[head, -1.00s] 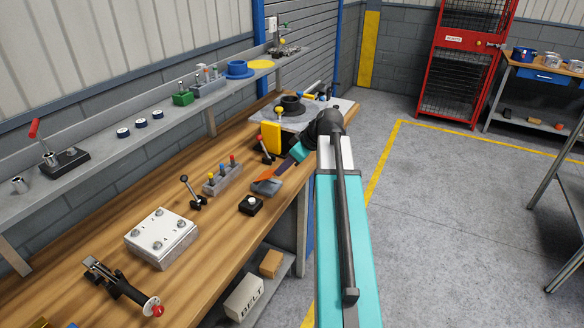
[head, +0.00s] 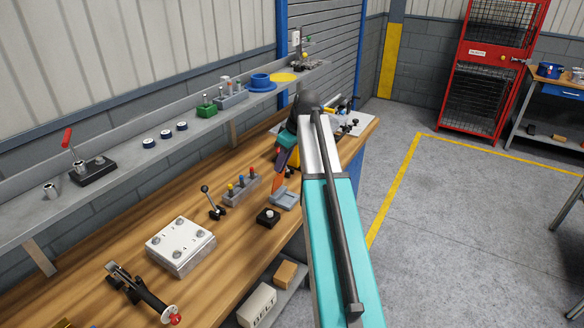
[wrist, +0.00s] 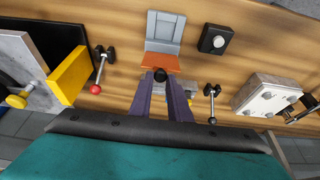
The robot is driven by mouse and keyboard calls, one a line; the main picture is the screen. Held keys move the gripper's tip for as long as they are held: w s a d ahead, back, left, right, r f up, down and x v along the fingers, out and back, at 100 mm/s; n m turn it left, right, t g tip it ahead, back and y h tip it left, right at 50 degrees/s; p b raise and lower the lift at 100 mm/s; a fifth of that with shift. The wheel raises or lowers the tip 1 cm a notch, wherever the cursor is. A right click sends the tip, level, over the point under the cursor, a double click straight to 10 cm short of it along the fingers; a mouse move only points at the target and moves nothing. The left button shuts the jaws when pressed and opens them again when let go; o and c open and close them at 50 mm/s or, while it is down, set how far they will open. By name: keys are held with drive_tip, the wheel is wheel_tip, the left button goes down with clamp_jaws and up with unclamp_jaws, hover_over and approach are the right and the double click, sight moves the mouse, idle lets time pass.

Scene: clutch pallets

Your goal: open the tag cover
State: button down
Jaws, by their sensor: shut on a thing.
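The tag cover is an orange flap (wrist: 160,62) on a small grey tag holder (wrist: 163,28) on the bench. In the wrist view my gripper (wrist: 160,77) is shut on the dark knob at the flap's near edge, one finger on each side. In the head view the orange flap (head: 279,179) stands steeply tilted up at the far left side of the grey holder (head: 285,200). The holder's grey recess is uncovered. In the head view my gripper's fingers are partly hidden by my arm.
A black box with a white button (head: 268,217) sits close to the holder. A block with coloured pegs (head: 241,189) and a black lever (head: 213,203) stand to the left. A red-knobbed lever (wrist: 101,70) and a yellow block (wrist: 69,74) stand on the other side.

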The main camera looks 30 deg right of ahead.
drive_tip(key=w+a+g, duration=0.1)
drive_tip(key=w+a, duration=0.2)
drive_tip(key=w, duration=0.2)
drive_tip(key=shift+w+h, duration=0.4)
drive_tip(key=shift+w+a, duration=0.1)
idle(0.4)
drive_tip(key=c, duration=1.8)
unclamp_jaws()
drive_tip(key=shift+f, duration=0.15)
drive_tip(key=shift+o, duration=0.7)
drive_tip(key=shift+w+f, duration=0.15)
drive_tip(key=shift+w, duration=0.1)
drive_tip(key=b+v, duration=0.3)
drive_tip(key=v, duration=1.1)
